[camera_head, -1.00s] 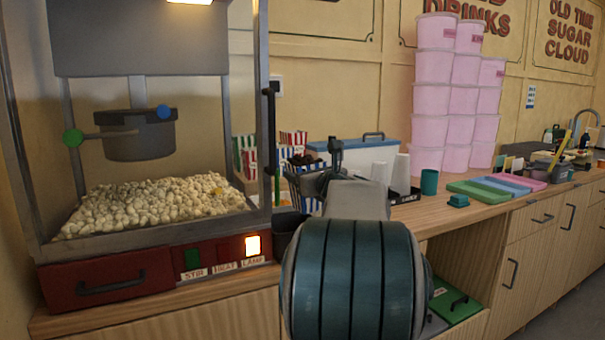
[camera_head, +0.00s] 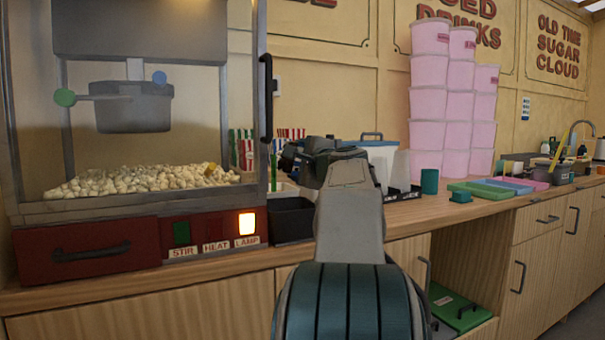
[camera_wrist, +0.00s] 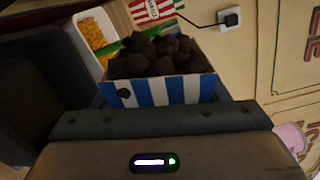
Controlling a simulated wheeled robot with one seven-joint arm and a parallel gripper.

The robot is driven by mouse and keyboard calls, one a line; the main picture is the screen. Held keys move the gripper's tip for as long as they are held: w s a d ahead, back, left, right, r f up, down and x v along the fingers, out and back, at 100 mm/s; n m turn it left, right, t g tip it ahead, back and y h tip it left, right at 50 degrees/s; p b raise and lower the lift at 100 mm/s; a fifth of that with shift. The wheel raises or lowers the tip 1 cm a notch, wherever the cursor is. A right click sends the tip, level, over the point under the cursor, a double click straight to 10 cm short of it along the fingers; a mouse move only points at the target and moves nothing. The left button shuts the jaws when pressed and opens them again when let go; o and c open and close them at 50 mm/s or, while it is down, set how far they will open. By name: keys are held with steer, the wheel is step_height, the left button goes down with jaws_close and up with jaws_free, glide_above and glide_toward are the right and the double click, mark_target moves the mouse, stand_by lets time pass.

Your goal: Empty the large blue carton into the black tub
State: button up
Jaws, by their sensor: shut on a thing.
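The large blue carton (camera_wrist: 175,92) has blue and white stripes and is filled with dark brown lumps (camera_wrist: 160,58) in the wrist view. My gripper (camera_wrist: 160,122) is shut on it at the near side; the fingertips are not clearly seen. In the head view my gripper (camera_head: 308,158) is above the counter, just above and beside the black tub, and it and my wrist hide the carton. The black tub (camera_head: 292,222) stands on the counter right of the popcorn machine. A dark wall (camera_wrist: 30,90), apparently the tub's, fills the left of the wrist view.
The popcorn machine (camera_head: 130,215) stands close on the left. Red and green striped cartons (camera_head: 245,150) and a white tray of orange bits (camera_wrist: 92,38) are behind. White cups (camera_head: 400,170), a teal cup (camera_head: 429,181) and stacked pink tubs (camera_head: 455,105) are to the right.

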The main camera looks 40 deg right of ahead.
mark_target(286, 169)
steer(key=f+n+b, duration=0.1)
steer(key=n+b, duration=0.1)
steer(key=a+f+n+b, duration=0.1)
steer(key=n+b, duration=0.2)
steer(key=shift+w+a+f+b, duration=0.1)
steer(key=shift+w+f+b, duration=0.1)
steer(key=shift+b, duration=0.1)
steer(key=shift+a+f+n+b, duration=0.15)
steer(key=shift+a+n+b, duration=0.1)
steer(key=shift+n+b, duration=0.85)
steer(key=shift+a+n, duration=0.1)
steer(key=shift+n, duration=0.3)
steer(key=shift+r, duration=0.2)
